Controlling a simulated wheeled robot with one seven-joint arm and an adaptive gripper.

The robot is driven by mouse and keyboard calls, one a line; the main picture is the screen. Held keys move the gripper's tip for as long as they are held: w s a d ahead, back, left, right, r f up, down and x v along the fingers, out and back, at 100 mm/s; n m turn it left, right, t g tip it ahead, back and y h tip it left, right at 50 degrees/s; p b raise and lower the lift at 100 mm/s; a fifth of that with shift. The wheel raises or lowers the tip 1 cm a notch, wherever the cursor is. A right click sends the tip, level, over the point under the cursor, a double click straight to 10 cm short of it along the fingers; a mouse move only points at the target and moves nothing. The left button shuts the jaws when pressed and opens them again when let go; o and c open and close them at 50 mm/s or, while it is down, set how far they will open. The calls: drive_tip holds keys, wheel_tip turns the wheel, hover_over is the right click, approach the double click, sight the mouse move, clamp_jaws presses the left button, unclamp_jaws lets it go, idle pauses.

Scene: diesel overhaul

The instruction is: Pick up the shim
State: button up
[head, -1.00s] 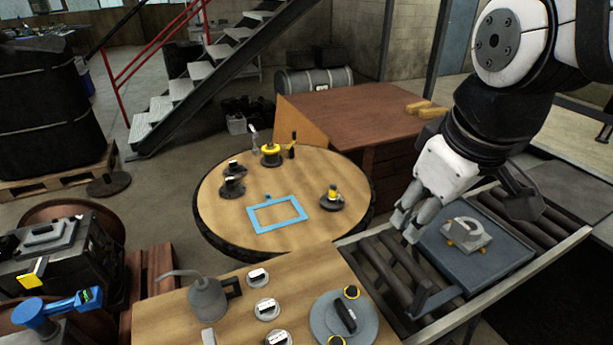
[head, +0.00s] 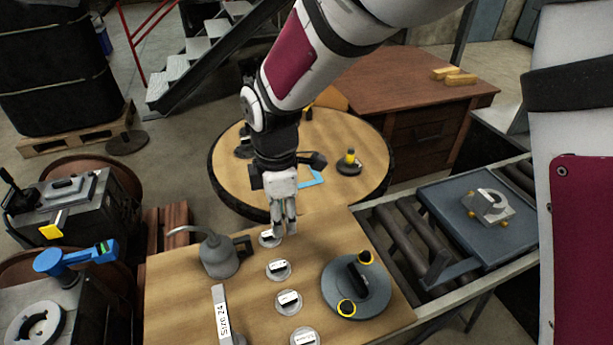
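Several small round metal discs with dark, white-labelled tops stand in a column on the wooden bench (head: 180,295); they look like the shims, but the labels are too small to read. The farthest disc (head: 266,241) is partly hidden by my gripper (head: 284,228). The others are a second disc (head: 278,270), a third disc (head: 289,302) and one at the bottom edge (head: 304,337). My gripper points down at the farthest disc, its fingertips at or just above it. I cannot tell whether they touch it or how far apart they are.
A large grey disc with a black handle and yellow-ringed knobs (head: 358,288) lies to the right. Beyond are a roller conveyor with a blue-grey tray (head: 445,205) and a round table (head: 370,140).

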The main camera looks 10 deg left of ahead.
wheel_tip(320, 180, down, 3)
drive_tip(key=a+n, duration=0.1)
drive_tip(key=a, duration=0.1)
drive_tip(key=p, duration=0.1)
hover_over(278, 264)
drive_tip(key=f, duration=0.8)
drive_tip(key=shift+a, duration=0.2)
drive_tip(key=f, duration=0.2)
drive_tip(key=f+p, duration=0.1)
drive_tip(key=f, duration=0.1)
drive_tip(key=shift+s+d+f, duration=0.1)
drive_tip(key=shift+s+d, duration=0.05)
drive_tip(key=shift+d, duration=0.05)
drive_tip(key=shift+f+p, duration=0.3)
drive_tip(key=shift+f, duration=0.25)
clamp_jaws()
